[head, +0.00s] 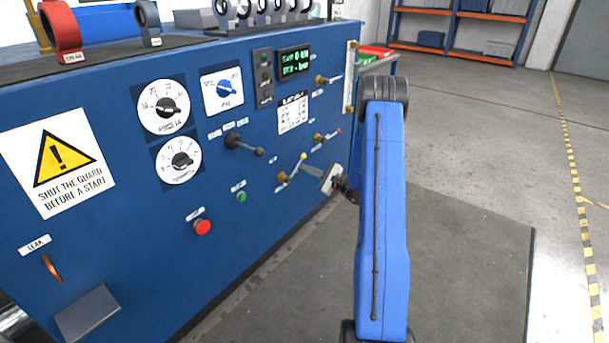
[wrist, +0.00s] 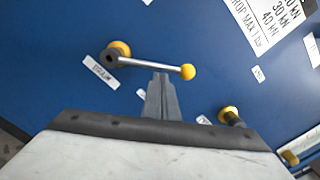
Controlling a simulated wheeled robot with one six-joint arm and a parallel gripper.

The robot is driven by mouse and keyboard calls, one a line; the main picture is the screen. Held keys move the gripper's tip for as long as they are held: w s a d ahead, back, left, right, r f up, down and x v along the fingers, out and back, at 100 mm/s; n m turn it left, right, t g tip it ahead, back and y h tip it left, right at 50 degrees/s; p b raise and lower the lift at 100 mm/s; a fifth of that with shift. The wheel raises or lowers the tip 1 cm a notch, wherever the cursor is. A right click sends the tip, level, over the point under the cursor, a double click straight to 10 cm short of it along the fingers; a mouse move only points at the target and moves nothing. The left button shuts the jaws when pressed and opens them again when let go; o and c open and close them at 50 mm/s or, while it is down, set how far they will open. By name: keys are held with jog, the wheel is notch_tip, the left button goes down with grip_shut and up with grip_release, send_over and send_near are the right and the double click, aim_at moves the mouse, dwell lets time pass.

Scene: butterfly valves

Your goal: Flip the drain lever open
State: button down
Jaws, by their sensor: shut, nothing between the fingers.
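The drain lever (head: 293,168) is a metal bar with a yellow ball on its free end, mounted on the blue panel. In the head view it slants up and right from its brass hub. In the wrist view the lever (wrist: 150,63) runs from its dark and yellow hub at left to the ball at right, with a label that seems to read DRAIN (wrist: 101,72) below the hub. My gripper (head: 323,172) is shut and empty, just right of the lever. In the wrist view my gripper's tips (wrist: 162,76) are close below the bar; whether they touch it is unclear.
A black-handled lever (head: 243,144), a green button (head: 241,197) and a red button (head: 203,227) lie to the left. Floor right of my arm is clear.

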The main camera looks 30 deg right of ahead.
jog(key=a+r+n, duration=0.1)
jog(key=n, duration=0.2)
jog(key=s+a+r+n, duration=0.1)
jog(key=a+r+n, duration=0.1)
jog(key=n, duration=0.1)
jog(key=a+r+n, duration=0.1)
jog(key=n, duration=0.2)
jog(key=shift+s+a+r, duration=0.3)
jog(key=shift+s+a, duration=0.05)
jog(key=shift+s+a+r+n, duration=0.15)
jog(key=shift+a+n, duration=0.15)
jog(key=shift+a, duration=0.3)
send_near(298, 165)
jog(key=s+r, duration=0.1)
jog(key=s, duration=0.1)
jog(key=s+d+r, duration=0.1)
jog(key=r, duration=0.1)
jog(key=shift+s+d+r, duration=0.25)
jog(key=shift+s, duration=0.1)
dwell(0.4)
